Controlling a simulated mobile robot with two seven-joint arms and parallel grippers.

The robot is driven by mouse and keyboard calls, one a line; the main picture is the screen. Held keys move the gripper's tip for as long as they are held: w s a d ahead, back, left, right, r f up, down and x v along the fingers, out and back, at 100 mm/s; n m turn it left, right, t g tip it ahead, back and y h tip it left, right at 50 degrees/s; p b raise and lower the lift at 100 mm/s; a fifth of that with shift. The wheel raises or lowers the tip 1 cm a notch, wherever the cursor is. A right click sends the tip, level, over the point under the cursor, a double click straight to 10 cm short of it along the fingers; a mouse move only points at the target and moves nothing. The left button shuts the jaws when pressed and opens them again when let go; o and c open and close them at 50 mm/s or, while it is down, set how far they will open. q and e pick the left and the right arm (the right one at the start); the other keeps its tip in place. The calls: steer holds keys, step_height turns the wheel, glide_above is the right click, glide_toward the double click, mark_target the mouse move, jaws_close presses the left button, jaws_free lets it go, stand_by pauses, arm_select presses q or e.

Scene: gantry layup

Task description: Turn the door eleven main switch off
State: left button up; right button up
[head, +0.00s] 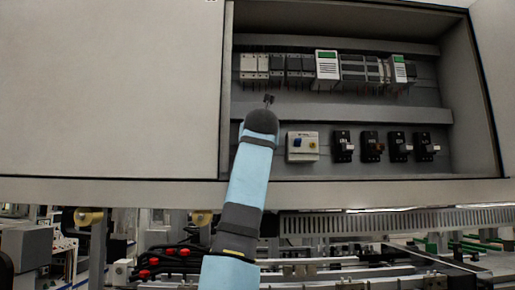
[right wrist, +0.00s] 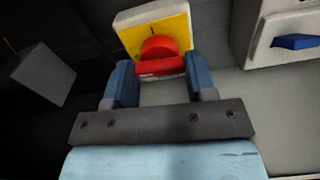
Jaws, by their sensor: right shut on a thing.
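In the right wrist view a red rotary knob (right wrist: 158,46) sits on a yellow plate (right wrist: 128,40) on a cream switch body (right wrist: 148,12). The grip bar of the knob lies roughly level across that picture. My right gripper (right wrist: 161,70) has its two blue fingers on either side of this bar and is shut on it. In the head view my right arm reaches up into the open cabinet; its wrist hides the switch and most of the gripper. No label that names door eleven is readable. My left gripper is not in view.
A white device with a blue lever (right wrist: 296,42) stands right of the switch; it also shows in the head view (head: 302,146). Several black breakers (head: 372,146) follow to its right. An upper row holds more modules (head: 327,66). A grey block (right wrist: 42,74) is at left.

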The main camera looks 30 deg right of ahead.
steer(key=shift+n, duration=0.5)
steer(key=o, duration=0.9)
steer(key=shift+o, duration=0.2)
steer(key=b+v, duration=0.4)
steer(key=v, duration=1)
